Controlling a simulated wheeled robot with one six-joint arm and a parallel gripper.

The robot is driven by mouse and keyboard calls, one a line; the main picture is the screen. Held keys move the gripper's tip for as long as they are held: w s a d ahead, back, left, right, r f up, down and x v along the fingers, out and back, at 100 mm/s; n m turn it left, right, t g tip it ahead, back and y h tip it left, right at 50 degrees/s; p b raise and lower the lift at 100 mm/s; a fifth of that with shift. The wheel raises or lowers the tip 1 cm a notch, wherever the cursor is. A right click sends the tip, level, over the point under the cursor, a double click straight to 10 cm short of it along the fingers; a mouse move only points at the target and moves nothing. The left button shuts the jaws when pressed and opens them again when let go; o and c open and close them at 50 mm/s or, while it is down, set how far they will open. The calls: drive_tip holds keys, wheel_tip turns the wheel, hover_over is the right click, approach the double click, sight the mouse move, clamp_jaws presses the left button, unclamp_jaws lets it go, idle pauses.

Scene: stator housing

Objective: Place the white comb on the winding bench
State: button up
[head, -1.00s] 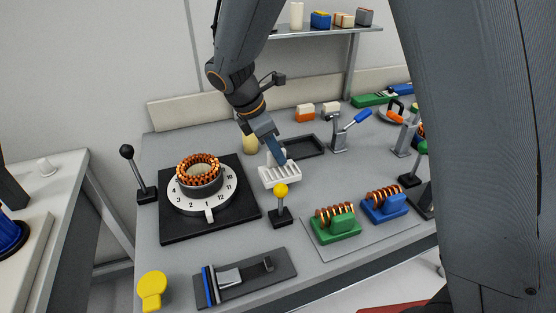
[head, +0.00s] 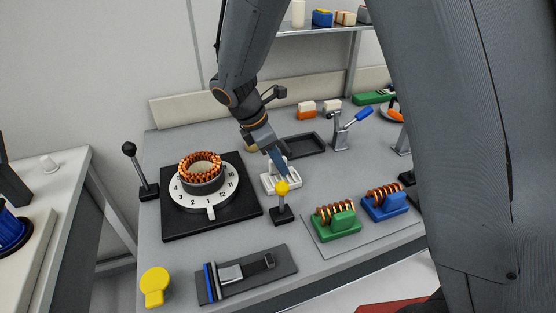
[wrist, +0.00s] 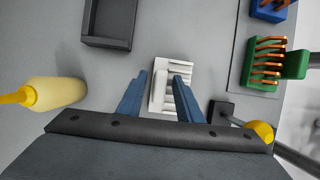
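The right finger covers part of the slots. In the head view my gripper (head: 283,176) is low over the comb and hides part of it.
The yellow-knobbed lever (head: 282,200) stands close in front of the comb. The dial (head: 203,203) with a copper-wound ring is to the left. A black tray (head: 303,147) is behind. Green (head: 340,228) and blue (head: 385,207) coil holders are to the right. A cream-coloured piece (wrist: 55,93) stands nearby.

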drive_tip(key=b+v, duration=0.2)
drive_tip(key=v, duration=1)
drive_tip(key=shift+r, duration=0.2)
